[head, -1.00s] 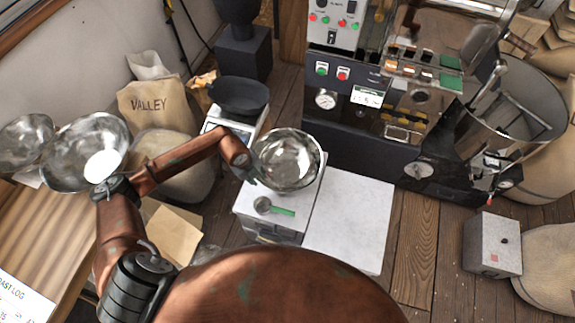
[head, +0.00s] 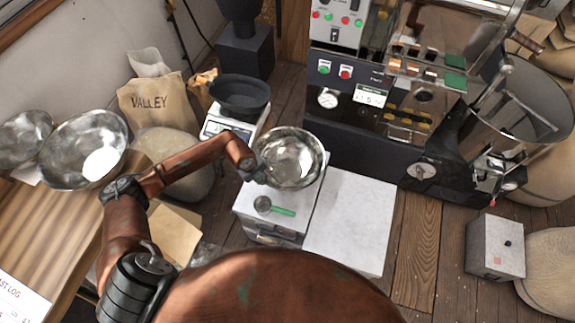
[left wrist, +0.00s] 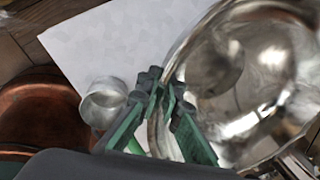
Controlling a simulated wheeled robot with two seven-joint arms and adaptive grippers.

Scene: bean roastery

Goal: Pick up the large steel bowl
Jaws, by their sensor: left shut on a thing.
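The large steel bowl (head: 292,162) is at the back left of a white-topped unit, with its open side up. It also fills the right of the left wrist view (left wrist: 240,75). My left gripper (head: 258,172) is at the bowl's left rim. In the left wrist view its green and dark fingers (left wrist: 163,98) are on both sides of the rim and shut on it. I cannot tell whether the bowl touches the surface below. My right gripper is out of view.
A metal scoop (head: 263,204) with a green handle lies just in front of the bowl. A black-pan scale (head: 240,95) stands behind it. The roasting machine (head: 370,110) is at the right. Other steel bowls (head: 62,152) sit on the wooden table at left. The white top (head: 350,225) is clear at right.

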